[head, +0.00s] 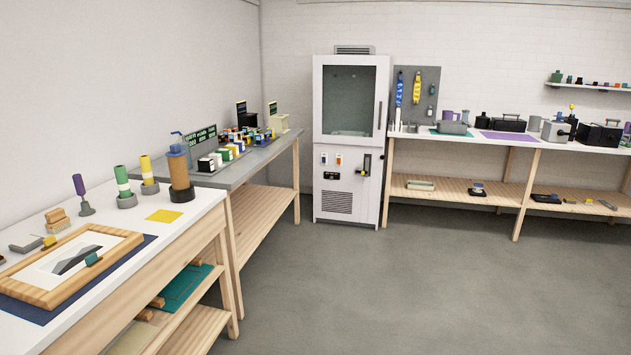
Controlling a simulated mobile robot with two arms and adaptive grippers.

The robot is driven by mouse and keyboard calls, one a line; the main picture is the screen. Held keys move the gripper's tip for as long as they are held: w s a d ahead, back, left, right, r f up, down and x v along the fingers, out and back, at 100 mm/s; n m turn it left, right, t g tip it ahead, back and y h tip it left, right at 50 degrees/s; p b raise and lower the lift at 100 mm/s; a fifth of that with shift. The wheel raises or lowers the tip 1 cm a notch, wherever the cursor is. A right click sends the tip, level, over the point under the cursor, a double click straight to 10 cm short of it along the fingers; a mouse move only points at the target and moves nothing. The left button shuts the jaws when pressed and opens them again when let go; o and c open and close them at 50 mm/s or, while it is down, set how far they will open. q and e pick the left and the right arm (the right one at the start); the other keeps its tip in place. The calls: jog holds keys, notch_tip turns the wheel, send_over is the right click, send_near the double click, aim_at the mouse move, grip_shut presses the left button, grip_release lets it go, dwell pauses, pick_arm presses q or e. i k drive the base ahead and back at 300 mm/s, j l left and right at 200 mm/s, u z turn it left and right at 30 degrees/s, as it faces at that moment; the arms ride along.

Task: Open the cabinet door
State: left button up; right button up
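A dark vertical handle (379,115) is on the door's right side. Below the door is a panel with small switches, a dark latch-like part (366,165) and a vent grille (337,202). Neither of my grippers shows in the head view, and nothing is touching the cabinet.
Open grey floor (410,285) lies in front of the cabinet. A white-topped bench (190,218) with a picture frame (75,262) and a grey bench (262,152) line the left. Another bench (465,142) runs right of the cabinet, below a grey pegboard (431,84).

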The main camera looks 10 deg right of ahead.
aim_at(381, 62)
jog(key=i+l+z, duration=0.25)
jog(key=i, duration=0.9)
jog(key=i+z, duration=0.25)
jog(key=i, duration=0.9)
jog(key=i+l, duration=0.1)
jog(key=i, duration=1.05)
jog(key=i+u, duration=0.1)
jog(key=i, duration=1.05)
